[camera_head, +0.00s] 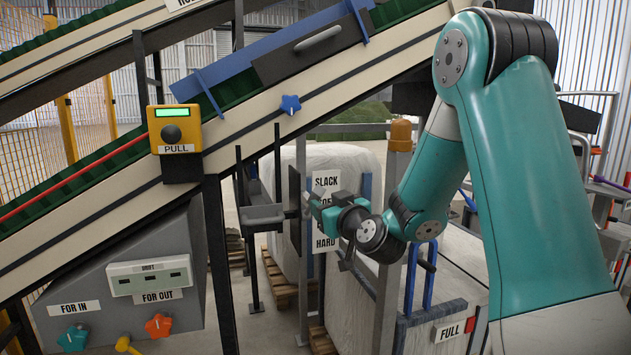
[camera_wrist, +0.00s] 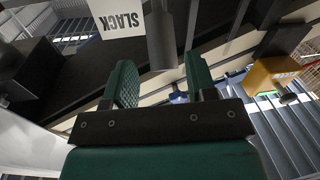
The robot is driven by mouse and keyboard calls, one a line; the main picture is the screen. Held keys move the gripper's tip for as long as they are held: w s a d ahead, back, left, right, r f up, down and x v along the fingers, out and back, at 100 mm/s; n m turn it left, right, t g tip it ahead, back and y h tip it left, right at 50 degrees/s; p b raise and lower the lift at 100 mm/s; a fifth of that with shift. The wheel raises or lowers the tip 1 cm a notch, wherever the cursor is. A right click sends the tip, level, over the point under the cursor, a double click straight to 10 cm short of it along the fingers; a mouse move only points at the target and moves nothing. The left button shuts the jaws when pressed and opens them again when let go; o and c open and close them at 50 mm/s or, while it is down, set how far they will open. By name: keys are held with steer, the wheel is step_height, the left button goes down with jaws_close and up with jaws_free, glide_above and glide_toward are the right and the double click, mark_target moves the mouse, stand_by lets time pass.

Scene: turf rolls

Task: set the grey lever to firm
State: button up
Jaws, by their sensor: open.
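The grey lever (camera_wrist: 162,38) shows in the wrist view as a thick grey bar coming down from the top edge, between the lines of my two green fingers. My gripper (camera_wrist: 160,68) is open, with a finger to either side of the bar's lower end; I cannot tell whether either touches it. In the head view my gripper (camera_head: 316,198) is at the white label board (camera_head: 326,181), which reads SLACK at the top and HARD at the bottom. My gripper and wrist hide the middle labels, and no FIRM label is readable. The wrist view shows SLACK upside down.
A yellow PULL box (camera_head: 175,130) stands left on the sloping conveyor (camera_head: 240,130). A dark bracket (camera_head: 262,214) is just left of my gripper.

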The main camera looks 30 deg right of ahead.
mark_target(319, 200)
steer(key=w+p, duration=0.4)
steer(key=w, duration=0.1)
steer(key=shift+d+r+p, duration=0.25)
steer(key=shift+d+p, duration=0.05)
steer(key=shift+d, duration=0.05)
steer(key=shift+w+d+f+p, duration=0.15)
steer(key=shift+w+f+p, duration=0.15)
steer(key=shift+w+p, duration=0.4)
steer(key=shift+w, duration=0.1)
steer(key=shift+b, duration=0.3)
jaws_close()
